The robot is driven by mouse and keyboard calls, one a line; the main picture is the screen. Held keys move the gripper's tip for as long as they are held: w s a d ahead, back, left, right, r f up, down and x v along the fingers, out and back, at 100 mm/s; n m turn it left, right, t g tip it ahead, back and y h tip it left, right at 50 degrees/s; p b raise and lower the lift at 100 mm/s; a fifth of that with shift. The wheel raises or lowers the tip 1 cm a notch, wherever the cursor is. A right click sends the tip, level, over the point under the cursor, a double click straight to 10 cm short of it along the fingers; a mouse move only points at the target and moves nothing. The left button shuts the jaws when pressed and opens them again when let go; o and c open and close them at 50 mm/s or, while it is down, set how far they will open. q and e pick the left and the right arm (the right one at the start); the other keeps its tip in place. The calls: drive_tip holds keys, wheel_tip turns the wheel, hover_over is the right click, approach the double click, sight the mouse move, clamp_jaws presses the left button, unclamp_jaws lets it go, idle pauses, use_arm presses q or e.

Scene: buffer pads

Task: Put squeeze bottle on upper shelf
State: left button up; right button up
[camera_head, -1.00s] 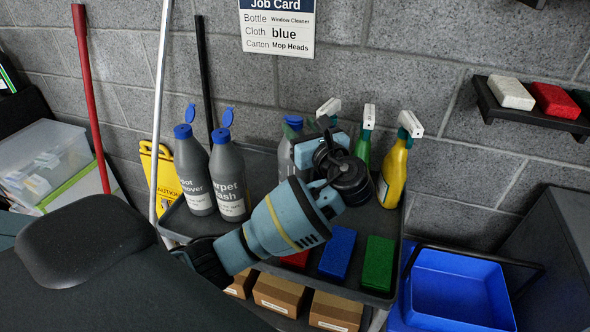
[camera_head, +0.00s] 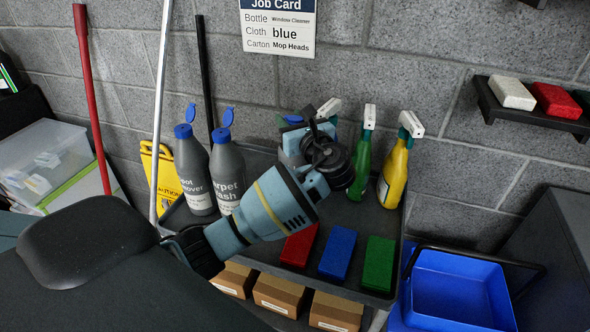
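Two grey squeeze bottles with open blue flip caps stand upright at the left of the cart's upper tray: one (camera_head: 190,172) whose label ends in "over", and one (camera_head: 228,175) reading "rpet ash". My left arm reaches over the tray's front edge. My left gripper (camera_head: 294,138) is above the tray's back middle, right of these bottles and apart from them. My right gripper is not in view.
Green (camera_head: 361,165) and yellow (camera_head: 393,175) spray bottles stand right of my gripper; another white trigger (camera_head: 329,108) shows behind it. Red (camera_head: 298,246), blue (camera_head: 338,253) and green (camera_head: 378,264) blocks lie along the tray's front. Cartons (camera_head: 280,294) sit below. A wall shelf (camera_head: 530,115) holds blocks.

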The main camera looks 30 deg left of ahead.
use_arm(q)
clamp_jaws()
drive_tip(key=shift+r, duration=0.2)
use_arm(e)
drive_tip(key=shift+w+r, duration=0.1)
